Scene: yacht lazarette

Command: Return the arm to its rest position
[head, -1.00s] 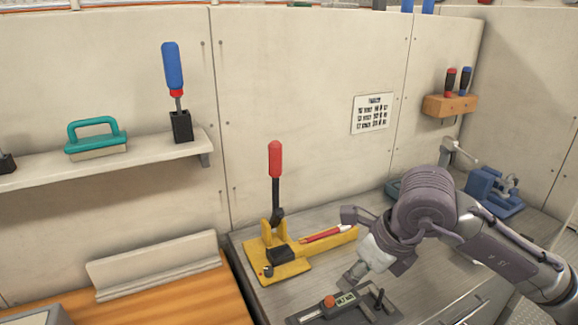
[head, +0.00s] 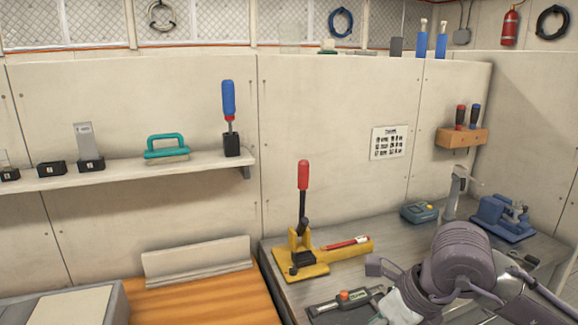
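My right arm comes in from the lower right of the head view, over the grey workbench (head: 285,272). My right gripper (head: 380,300) is at its lower end, near the digital caliper (head: 340,304). The fingers are small and partly hidden behind the wrist and the bottom of the picture, so I cannot tell whether they are open or shut. My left gripper is not in view.
A yellow lever press (head: 302,254) with a red handle and a red-and-white pen (head: 345,244) stand left of the arm. A blue vise (head: 502,218) and a teal device (head: 419,212) are behind it. A shelf (head: 120,177) is at left.

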